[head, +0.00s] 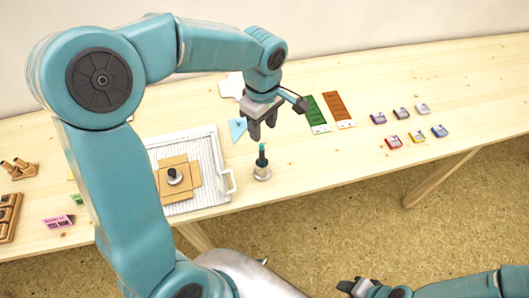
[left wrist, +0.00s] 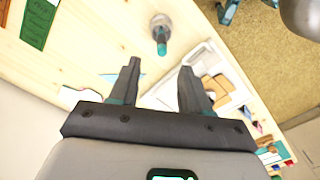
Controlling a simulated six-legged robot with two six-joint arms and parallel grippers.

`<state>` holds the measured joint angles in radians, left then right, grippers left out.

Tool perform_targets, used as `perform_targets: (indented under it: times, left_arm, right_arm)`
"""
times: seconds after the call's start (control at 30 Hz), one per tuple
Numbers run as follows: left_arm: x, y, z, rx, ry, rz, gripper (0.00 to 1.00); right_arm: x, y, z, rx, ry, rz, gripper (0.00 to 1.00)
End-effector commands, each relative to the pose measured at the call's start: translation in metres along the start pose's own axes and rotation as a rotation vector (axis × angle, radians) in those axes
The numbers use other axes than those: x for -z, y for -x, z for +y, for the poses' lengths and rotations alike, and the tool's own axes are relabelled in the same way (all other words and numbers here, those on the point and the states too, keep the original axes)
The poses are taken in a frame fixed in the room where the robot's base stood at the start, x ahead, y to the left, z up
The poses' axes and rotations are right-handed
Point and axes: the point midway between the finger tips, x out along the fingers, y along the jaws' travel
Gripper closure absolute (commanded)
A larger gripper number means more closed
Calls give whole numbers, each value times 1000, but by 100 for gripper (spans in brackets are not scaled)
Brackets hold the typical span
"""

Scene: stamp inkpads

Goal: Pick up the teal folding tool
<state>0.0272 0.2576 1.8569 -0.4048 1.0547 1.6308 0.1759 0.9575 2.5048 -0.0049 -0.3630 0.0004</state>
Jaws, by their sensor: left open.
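A teal tool with a dark lower part (head: 262,152) stands upright in a small round metal holder (head: 262,173) near the front of the table. In the left wrist view the tool's teal end (left wrist: 161,48) and the holder (left wrist: 161,25) show beyond the fingertips. My left gripper (head: 262,133) is open and empty, above and just behind the tool, apart from it. Its spread fingers also show in the left wrist view (left wrist: 160,66). My right gripper (head: 354,286) is low at the bottom edge, away from the table; its jaw opening is unclear.
A blue triangle (head: 237,130) lies behind the holder. Left of it is a white ribbed tray (head: 211,150) with a handle and brown card on it. Green (head: 318,112) and brown (head: 337,108) strips and several small inkpads (head: 393,142) lie to the right.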

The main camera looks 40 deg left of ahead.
Motion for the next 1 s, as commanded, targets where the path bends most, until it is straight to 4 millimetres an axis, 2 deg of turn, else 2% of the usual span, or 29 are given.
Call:
perform_targets:
  times: [0.1, 0.2, 0.43, 0.7, 0.97, 1.0]
  left_arm:
    - [0, -27, -2, 5, 2, -1, 53]
    - [1, -42, -2, 3, 1, 0, 53]
    - [1, -61, 0, 3, 1, 0, 53]
    - [1, -101, 2, 3, 0, -1, 53]
    - [1, -105, 3, -2, 1, -1, 53]
    - [1, -105, 3, -1, 1, -1, 59]
  right_arm:
    - [0, 0, 0, 0, 0, 0, 57]
    - [0, 0, 0, 0, 0, 0, 57]
    - [0, 3, -1, 0, 0, 0, 57]
    - [0, 8, -3, 0, 0, 0, 57]
    - [0, 8, -3, 0, 0, 0, 57]
    - [0, 8, -3, 0, 0, 0, 57]
